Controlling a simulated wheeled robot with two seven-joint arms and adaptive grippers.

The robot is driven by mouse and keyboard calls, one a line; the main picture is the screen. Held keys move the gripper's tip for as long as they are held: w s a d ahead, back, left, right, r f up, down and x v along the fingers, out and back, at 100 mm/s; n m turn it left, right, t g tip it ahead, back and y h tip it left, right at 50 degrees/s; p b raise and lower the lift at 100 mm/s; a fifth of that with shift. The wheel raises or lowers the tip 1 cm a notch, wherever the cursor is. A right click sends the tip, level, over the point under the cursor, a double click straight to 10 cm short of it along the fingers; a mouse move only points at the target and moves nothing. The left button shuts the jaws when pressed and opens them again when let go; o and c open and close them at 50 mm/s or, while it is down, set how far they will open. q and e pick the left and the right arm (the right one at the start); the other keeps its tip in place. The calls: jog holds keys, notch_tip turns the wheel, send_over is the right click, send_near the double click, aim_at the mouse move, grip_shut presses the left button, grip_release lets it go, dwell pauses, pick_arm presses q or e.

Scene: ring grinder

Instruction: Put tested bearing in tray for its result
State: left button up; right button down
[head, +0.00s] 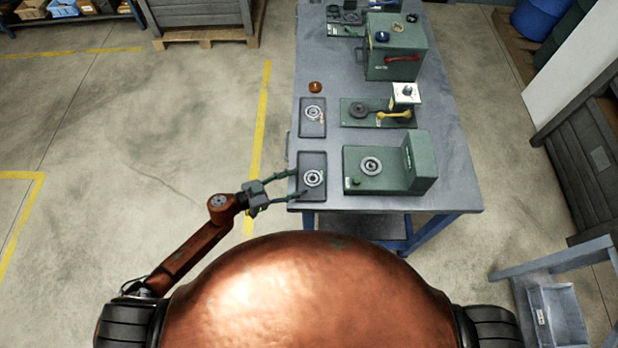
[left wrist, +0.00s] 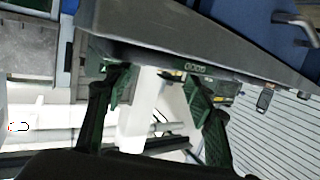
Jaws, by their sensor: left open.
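A dark near tray (head: 318,195) lies at the table's left front and holds a ring-shaped bearing (head: 313,178). A dark far tray (head: 306,131) behind it holds another bearing (head: 314,113). A third bearing (head: 371,165) sits on the green test station (head: 425,166) right of the near tray. My left gripper (head: 299,183) is open at the left edge of the near tray, its fingers either side of that bearing's level. In the left wrist view its open fingers (left wrist: 160,95) are before a dark edge (left wrist: 170,45) with a small label, apparently reading GOOD. My right gripper is out of view.
A green fixture (head: 350,122) with a yellow handle stands behind the test station. A green box (head: 393,60) with a red handle is farther back. An amber knob (head: 315,87) lies behind the far tray.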

pick_arm(q)
jog(key=shift+v, duration=2.75)
jog(key=w+a+f+n+t+y, duration=0.4)
jog(key=w+a+f+n+y, duration=0.1)
jog(key=a+f, duration=0.7)
jog(key=s+a+f+n+g+y, duration=0.1)
jog(key=s+a+f+n+y, duration=0.2)
jog(key=a+f, duration=0.5)
jog(key=s+a+f+g+y, duration=0.1)
jog(key=s+a+f+y, duration=0.3)
jog(key=f, duration=0.8)
jog(key=s+a+f+n+g+y, duration=0.1)
jog(key=s+a+f+g, duration=0.1)
jog(key=s+f, duration=0.65)
jog(key=s+a+f+n+g+y, duration=0.1)
jog(key=s+f+g, duration=0.1)
jog(key=s+f, duration=0.65)
jog(key=s+d+f+g, duration=0.1)
jog(key=s+f+g, duration=0.1)
jog(key=s, duration=1)
jog(key=s+d+f+n+g, duration=0.1)
jog(key=s+d+f+g, duration=0.1)
jog(key=s, duration=1)
jog(key=shift+d, duration=0.25)
